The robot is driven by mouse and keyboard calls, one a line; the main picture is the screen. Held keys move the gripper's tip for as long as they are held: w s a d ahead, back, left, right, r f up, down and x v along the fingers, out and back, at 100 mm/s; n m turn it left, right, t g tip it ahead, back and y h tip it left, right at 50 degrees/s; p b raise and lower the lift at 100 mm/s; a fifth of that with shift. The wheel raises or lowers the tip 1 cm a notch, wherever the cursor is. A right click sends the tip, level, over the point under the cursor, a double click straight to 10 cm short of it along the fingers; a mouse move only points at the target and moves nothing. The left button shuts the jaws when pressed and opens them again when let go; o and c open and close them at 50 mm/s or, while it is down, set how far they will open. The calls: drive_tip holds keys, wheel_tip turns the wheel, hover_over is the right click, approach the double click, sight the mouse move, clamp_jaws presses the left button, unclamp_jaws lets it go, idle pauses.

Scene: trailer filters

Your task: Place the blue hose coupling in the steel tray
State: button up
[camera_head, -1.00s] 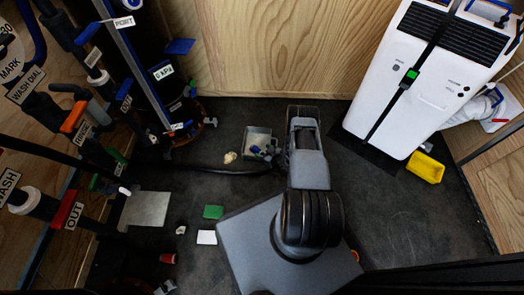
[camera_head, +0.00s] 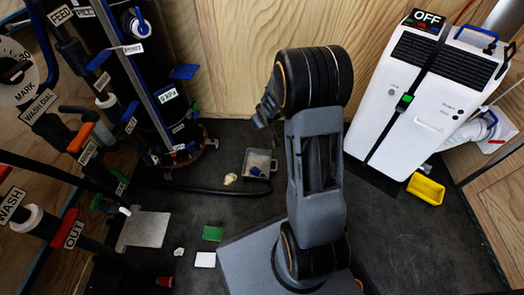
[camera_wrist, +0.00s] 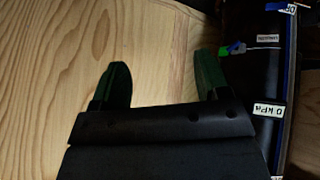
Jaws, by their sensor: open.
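The steel tray (camera_head: 262,160) lies on the dark floor near the wooden back wall, left of my arm. A small blue piece, which looks like the blue hose coupling (camera_head: 257,171), lies inside it towards the front. My gripper (camera_wrist: 161,80) is open and empty in the wrist view, its two green fingers apart in front of the wooden wall. In the head view my arm's end is raised above and beyond the tray, and the fingers are hard to make out there. The tray and coupling are out of the wrist view.
A black column with labels (camera_head: 165,95) and pipes with handles stand at left. A white machine (camera_head: 425,95) and a yellow bin (camera_head: 426,189) are at right. A cream lump (camera_head: 230,179), green block (camera_head: 212,233) and white block (camera_head: 205,260) lie on the floor. A dark hose runs beside the tray.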

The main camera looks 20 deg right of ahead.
drive_tip(key=s+a+r+g, duration=0.1)
drive_tip(key=s+a+r, duration=0.2)
drive_tip(key=s, duration=0.4)
drive_tip(key=s+a+r+m+g+y, duration=0.1)
drive_tip(key=s+a+r+g, duration=0.1)
drive_tip(key=s+a+r, duration=0.2)
drive_tip(key=s+a+r+g, duration=0.1)
drive_tip(key=s+a+r, duration=0.3)
drive_tip(key=s+r, duration=0.3)
drive_tip(key=s, duration=0.5)
drive_tip(key=shift+s+a+r+m+y, duration=0.15)
drive_tip(key=shift+m+y, duration=0.15)
drive_tip(key=shift+m, duration=0.1)
drive_tip(key=shift+r, duration=0.1)
